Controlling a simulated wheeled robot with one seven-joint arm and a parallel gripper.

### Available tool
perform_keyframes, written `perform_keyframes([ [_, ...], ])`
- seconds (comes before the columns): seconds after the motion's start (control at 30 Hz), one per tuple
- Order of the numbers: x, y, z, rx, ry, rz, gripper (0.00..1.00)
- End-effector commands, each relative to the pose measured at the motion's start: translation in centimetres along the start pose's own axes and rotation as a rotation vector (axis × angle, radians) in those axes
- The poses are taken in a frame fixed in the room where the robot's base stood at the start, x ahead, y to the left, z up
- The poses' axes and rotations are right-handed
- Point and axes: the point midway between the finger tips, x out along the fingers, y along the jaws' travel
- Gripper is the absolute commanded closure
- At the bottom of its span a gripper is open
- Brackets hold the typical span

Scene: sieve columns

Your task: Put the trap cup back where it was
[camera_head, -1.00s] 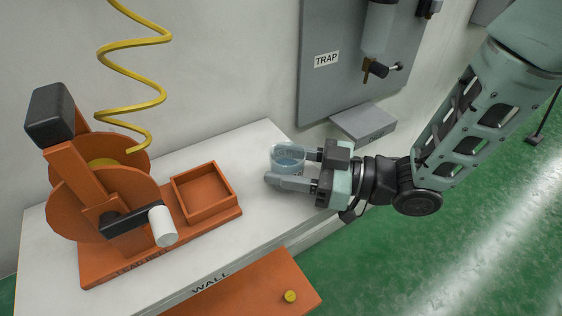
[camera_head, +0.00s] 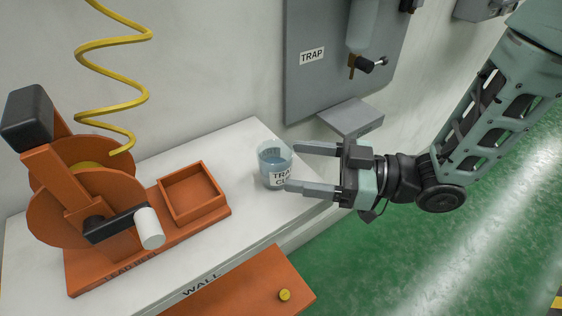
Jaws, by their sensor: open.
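The trap cup (camera_head: 273,168) is a clear cup with bluish liquid and a partly hidden label. It stands upright on the white bench top, near its right end. My gripper (camera_head: 290,168) is open and to the right of the cup. Its fingers point left, with the tips close to the cup's right side; I cannot tell whether the near tip touches it. A grey panel with a TRAP label (camera_head: 312,56) is on the wall, with a clear vessel and valve. Below the valve is a small grey ledge (camera_head: 350,117).
On the bench (camera_head: 245,137) at left stands an orange device with a crank (camera_head: 125,225) and an empty square orange tray (camera_head: 192,193). A yellow coiled hose (camera_head: 120,60) hangs above it. An orange panel with a yellow knob (camera_head: 284,295) is at the front. Green floor lies to the right.

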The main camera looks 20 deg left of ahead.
Motion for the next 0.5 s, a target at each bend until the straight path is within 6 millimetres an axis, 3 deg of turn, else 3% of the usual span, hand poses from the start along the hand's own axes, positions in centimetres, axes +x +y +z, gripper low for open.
perform_keyframes([
  [0.2, -4.4, 0.1, 0.1, 0.002, 0.0, 0.004, 0.29],
  [0.5, -6.8, 0.0, 0.0, 0.0, -0.001, 0.0, 0.29],
])
